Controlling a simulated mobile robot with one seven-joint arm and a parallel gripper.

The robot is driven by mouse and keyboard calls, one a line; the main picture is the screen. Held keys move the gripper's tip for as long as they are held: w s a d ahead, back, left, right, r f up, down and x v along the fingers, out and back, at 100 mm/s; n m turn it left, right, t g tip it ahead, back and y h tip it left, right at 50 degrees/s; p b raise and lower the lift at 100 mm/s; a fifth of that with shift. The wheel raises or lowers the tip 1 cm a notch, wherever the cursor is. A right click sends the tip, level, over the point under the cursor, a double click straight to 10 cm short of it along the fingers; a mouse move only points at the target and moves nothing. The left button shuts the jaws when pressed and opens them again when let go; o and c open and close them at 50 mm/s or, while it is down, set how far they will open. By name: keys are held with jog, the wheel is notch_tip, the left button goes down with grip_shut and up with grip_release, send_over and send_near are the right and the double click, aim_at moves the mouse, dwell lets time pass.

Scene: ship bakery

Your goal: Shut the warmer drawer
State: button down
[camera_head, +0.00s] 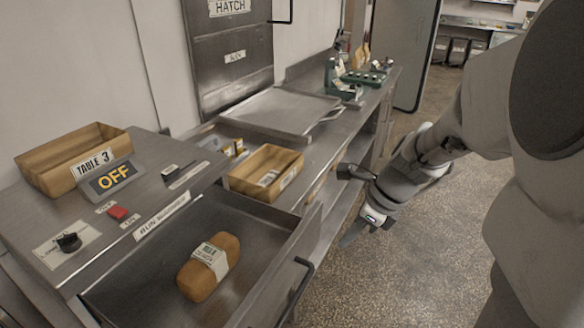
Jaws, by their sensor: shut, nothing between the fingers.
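The warmer drawer (262,229) stands pulled out at the lower centre, under a counter unit labelled "BUN Warmer". A brown loaf (209,268) with a paper band lies on the drawer's floor. The drawer's dark bar handle (296,290) is on its front face. My gripper (350,236) is shut and empty, hanging beyond the drawer's right far corner, over the floor. It looks apart from the drawer. My arm comes in from the right side of the picture.
A second wooden box (290,161) and a metal tray (262,107) stand on the counter beyond. Floor (415,255) to the right is clear.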

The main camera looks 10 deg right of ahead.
jog(key=w+a+f+b, duration=0.1)
jog(key=w+a+f, duration=0.3)
jog(key=a+f, duration=0.2)
jog(key=shift+w+f+b, duration=0.3)
jog(key=shift+f, duration=0.95)
